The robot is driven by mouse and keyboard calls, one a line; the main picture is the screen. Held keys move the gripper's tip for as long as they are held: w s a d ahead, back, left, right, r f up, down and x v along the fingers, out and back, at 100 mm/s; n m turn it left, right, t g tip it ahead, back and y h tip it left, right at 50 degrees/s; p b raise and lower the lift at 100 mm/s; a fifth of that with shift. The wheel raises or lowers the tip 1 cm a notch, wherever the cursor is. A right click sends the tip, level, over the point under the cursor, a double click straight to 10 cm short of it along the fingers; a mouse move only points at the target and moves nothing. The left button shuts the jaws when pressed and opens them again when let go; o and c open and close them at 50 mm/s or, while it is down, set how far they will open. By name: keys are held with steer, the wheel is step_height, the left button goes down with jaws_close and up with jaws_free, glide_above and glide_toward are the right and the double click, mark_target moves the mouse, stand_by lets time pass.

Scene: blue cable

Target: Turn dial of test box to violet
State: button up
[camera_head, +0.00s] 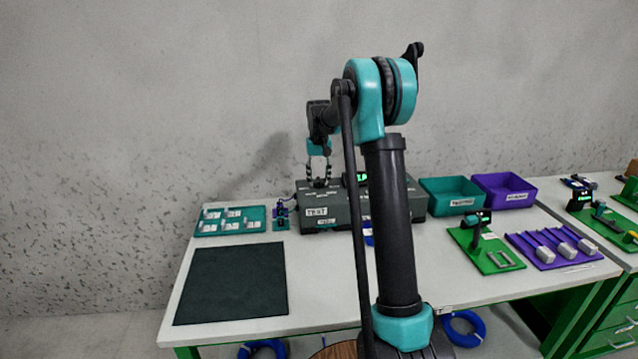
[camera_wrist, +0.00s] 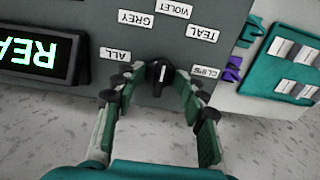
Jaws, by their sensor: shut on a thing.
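The grey test box (camera_head: 350,217) stands on the table, with a TEST label on its front. Its black dial (camera_wrist: 158,70) shows in the wrist view, ringed by the labels ALL, GREY, the violet label (camera_wrist: 173,9), TEAL and CLIPS. The white mark on the dial runs nearly straight up the picture, roughly toward VIOLET; its exact setting is hard to tell. My gripper (camera_wrist: 158,84) has its fingers on both sides of the dial, shut on it. In the head view my gripper (camera_head: 319,182) is over the box's left part.
A lit display (camera_wrist: 38,57) with green letters, partly cut off, sits beside the dial. A teal tray (camera_head: 230,220) lies left of the box. Teal (camera_head: 449,197) and violet (camera_head: 503,190) bins stand right. A dark mat (camera_head: 232,283) lies in front. My arm hides part of the table.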

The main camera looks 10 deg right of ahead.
steer(key=shift+o, duration=0.7)
steer(key=shift+c, duration=0.2)
steer(key=shift+c, duration=0.2)
steer(key=shift+r, duration=0.3)
steer(key=shift+c, duration=0.3)
steer(key=shift+r, duration=3.2)
